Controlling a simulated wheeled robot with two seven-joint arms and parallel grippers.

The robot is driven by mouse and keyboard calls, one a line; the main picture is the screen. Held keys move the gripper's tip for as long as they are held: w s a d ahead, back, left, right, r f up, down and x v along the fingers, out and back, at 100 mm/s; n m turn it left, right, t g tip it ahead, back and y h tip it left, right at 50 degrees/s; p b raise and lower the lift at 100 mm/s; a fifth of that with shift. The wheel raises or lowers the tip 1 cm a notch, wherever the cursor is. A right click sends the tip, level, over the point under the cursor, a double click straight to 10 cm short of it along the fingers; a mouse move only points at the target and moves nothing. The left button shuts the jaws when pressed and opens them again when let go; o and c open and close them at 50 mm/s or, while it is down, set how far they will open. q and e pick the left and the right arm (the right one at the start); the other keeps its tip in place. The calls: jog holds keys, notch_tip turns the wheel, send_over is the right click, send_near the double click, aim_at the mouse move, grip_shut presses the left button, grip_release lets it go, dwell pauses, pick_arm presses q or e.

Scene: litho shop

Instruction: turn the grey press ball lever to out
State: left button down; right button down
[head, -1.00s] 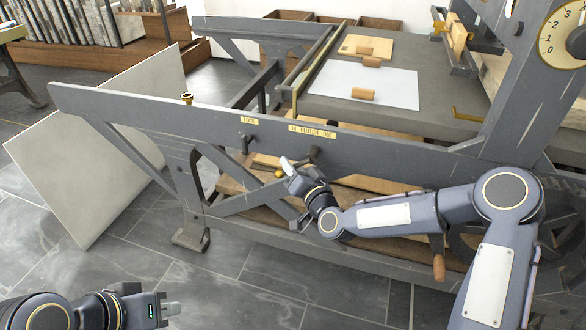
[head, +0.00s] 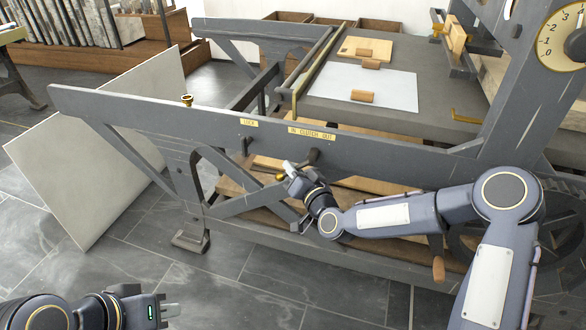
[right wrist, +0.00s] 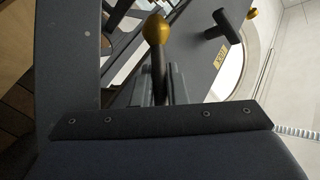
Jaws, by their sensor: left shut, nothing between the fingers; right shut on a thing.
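The press ball lever has a brass ball (head: 280,177) at its end, low on the grey press side frame, below and left of the yellow plate reading IN CLUTCH OUT (head: 312,132). The ball points left, toward the IN side. My right gripper (head: 290,169) is shut on the lever. In the right wrist view the dark lever rod stands between the fingers (right wrist: 164,86), with the brass ball (right wrist: 157,28) beyond the tips. The dark pivot (head: 313,156) shows just right of the gripper. My left gripper (head: 172,310) is shut and empty at the lower left, away from the press.
A LOCK plate (head: 249,122) with a dark handle (head: 245,146) below it is left of the clutch plate. The press side beam (head: 150,111) runs above my right gripper. A pale board (head: 95,145) leans at the left. The floor before the press is open at lower left.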

jog(key=shift+s+d+f+n+g+h+p, duration=0.15)
jog(key=shift+d+n+g+h+p, duration=0.25)
jog(key=shift+n+g+h+p, duration=0.55)
jog(key=shift+s+d+f+n+g+h+p, duration=0.2)
jog(key=shift+d+n+g+h+p, duration=0.35)
jog(key=shift+p, duration=1)
jog(key=shift+s+d+f+n+g+h+p, duration=0.15)
jog(key=shift+d+f+n+g+h+p, duration=0.35)
jog(key=shift+p, duration=1.05)
jog(key=shift+s+d+f+n+g+h+p, duration=0.15)
jog(key=shift+d+n+g+h+p, duration=0.4)
jog(key=shift+p, duration=1)
jog(key=shift+d+r, duration=0.1)
jog(key=shift+d, duration=0.05)
jog(key=c, duration=1.5)
grip_release()
jog(key=shift+o, duration=0.2)
jog(key=shift+s, duration=0.1)
jog(key=p+v, duration=0.1)
jog(key=v, duration=0.6)
jog(key=shift+s, duration=0.35)
